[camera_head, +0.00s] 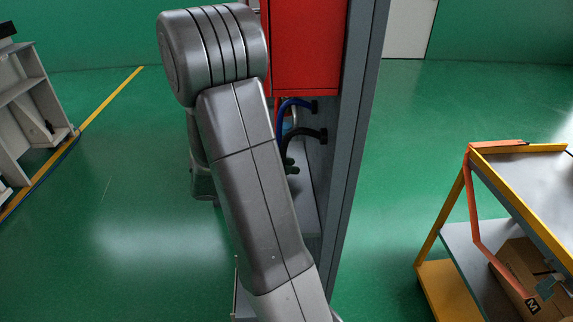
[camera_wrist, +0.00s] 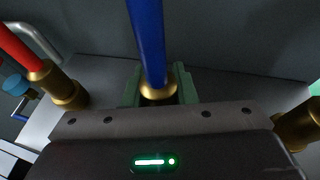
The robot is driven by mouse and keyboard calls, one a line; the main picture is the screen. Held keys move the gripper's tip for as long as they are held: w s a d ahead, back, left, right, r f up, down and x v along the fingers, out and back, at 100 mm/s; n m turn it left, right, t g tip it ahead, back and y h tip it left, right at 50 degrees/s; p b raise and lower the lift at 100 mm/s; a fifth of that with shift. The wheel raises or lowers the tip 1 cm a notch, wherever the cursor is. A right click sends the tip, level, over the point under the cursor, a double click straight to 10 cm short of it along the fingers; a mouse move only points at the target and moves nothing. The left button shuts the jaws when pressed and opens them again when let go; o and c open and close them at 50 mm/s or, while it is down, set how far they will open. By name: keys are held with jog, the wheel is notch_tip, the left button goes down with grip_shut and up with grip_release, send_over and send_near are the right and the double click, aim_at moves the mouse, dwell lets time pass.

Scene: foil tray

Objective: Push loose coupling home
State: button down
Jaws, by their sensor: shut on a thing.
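In the wrist view a blue hose (camera_wrist: 147,40) runs down into a brass coupling (camera_wrist: 158,92). My gripper (camera_wrist: 159,86) has its green fingers on both sides of this coupling and is shut on it. The coupling's lower end is hidden behind my gripper's body, so I cannot tell how far in it sits. In the head view the blue hose (camera_head: 292,103) shows beside my arm, and my arm hides most of the work area.
A red hose (camera_wrist: 22,50) with a brass coupling (camera_wrist: 62,88) is at left in the wrist view; another brass coupling (camera_wrist: 298,126) is at right. A black hose (camera_head: 305,133) hangs below a red box (camera_head: 305,45), beside a grey post (camera_head: 355,130). A cart (camera_head: 465,240) stands right.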

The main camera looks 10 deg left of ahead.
jog(key=shift+f, duration=0.1)
jog(key=c, duration=1.1)
grip_release()
jog(key=shift+a, duration=0.1)
jog(key=v, duration=1.3)
jog(key=shift+s+a, duration=0.2)
jog(key=shift+a, duration=0.1)
